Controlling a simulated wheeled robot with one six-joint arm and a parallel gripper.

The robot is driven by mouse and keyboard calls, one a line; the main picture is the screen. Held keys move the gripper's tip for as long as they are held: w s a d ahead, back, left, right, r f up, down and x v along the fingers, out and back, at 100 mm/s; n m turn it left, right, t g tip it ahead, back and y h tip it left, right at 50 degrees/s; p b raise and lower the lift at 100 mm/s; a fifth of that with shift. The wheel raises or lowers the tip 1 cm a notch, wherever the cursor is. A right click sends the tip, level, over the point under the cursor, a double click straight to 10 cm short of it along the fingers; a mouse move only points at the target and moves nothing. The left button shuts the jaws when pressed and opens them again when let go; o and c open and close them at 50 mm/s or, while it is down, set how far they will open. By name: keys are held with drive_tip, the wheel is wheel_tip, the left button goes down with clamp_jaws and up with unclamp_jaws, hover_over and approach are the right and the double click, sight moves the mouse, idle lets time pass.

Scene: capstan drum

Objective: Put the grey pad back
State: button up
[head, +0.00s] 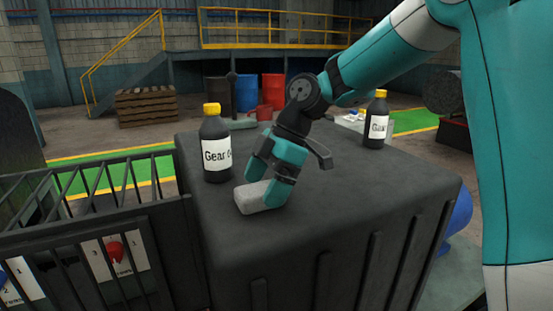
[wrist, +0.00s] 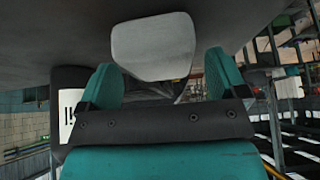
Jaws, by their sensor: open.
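The grey pad (head: 254,198) lies on the dark top of the drum housing (head: 340,210), near its front left part. It also shows in the wrist view (wrist: 152,46), beyond and between the two teal fingers. My gripper (head: 264,183) is low over the housing top with its fingers at the pad, one on either side as far as the views show. In the wrist view the fingers (wrist: 160,82) stand wide apart, with gaps beside the pad. Part of the pad is hidden behind a finger in the head view.
A black gear oil bottle (head: 214,150) with a yellow cap stands close left of my gripper. Another bottle (head: 377,125) stands at the back right. A barred railing (head: 90,220) with numbered cards and a red knob (head: 115,250) is at left. The housing top's right side is clear.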

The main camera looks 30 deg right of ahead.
drive_tip(key=p+v, duration=0.1)
drive_tip(key=v, duration=1)
drive_tip(key=s+a+f+m, duration=0.2)
drive_tip(key=s+a+m, duration=0.3)
drive_tip(key=s+a, duration=0.5)
drive_tip(key=s+f+m+h, duration=0.1)
drive_tip(key=s+f+m, duration=0.5)
drive_tip(key=s, duration=0.6)
drive_tip(key=shift+a+f+h, duration=0.2)
drive_tip(key=shift+f+h, duration=0.2)
drive_tip(key=shift+f, duration=0.05)
wheel_tip(320, 180, down, 3)
drive_tip(key=shift+r+b, duration=0.25)
drive_tip(key=shift+b, duration=0.8)
